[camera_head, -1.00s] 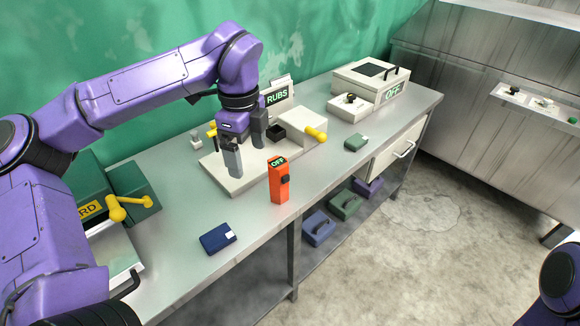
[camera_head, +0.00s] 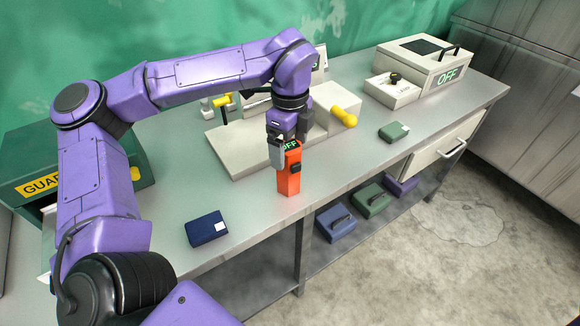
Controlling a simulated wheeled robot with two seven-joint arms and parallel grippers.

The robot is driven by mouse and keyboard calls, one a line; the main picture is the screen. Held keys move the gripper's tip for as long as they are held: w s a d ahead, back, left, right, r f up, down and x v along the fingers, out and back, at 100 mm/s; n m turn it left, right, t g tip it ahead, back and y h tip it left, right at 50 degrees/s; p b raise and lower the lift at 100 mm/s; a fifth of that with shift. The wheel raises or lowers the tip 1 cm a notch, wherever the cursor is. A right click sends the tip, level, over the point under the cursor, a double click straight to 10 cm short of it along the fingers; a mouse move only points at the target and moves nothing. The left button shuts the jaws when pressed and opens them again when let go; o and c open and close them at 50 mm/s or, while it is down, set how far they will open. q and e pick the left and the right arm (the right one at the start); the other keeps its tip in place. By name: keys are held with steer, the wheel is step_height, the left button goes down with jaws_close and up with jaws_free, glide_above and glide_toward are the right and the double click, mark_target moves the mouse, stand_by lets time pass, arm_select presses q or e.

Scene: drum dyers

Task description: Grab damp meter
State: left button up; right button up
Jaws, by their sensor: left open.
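My left gripper (camera_head: 290,152) is open and points down at the top of the meter. One grey finger is in front of the meter's upper left part and hides some of it. The other finger is behind it to the right. I cannot tell whether the fingers touch the meter. My right gripper is not in view.
A pale machine base with a yellow handle (camera_head: 343,117) stands behind the meter. A dark blue block (camera_head: 206,229) lies front left and a green block (camera_head: 394,132) to the right. A white box marked OFF (camera_head: 428,62) stands at the back right. Bench surface (camera_head: 240,205) around the meter is clear.

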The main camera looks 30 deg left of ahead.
mark_target(289, 169)
arm_select(q)
steer(key=f, duration=0.1)
steer(key=f+p, duration=0.1)
steer(key=f, duration=0.1)
steer(key=f+p, duration=0.1)
steer(key=f, duration=0.1)
steer(key=shift+w+a, duration=0.25)
steer(key=shift+a, duration=0.05)
steer(key=shift+f, duration=0.45)
steer(key=c, duration=1.3)
steer(key=shift+r, duration=0.1)
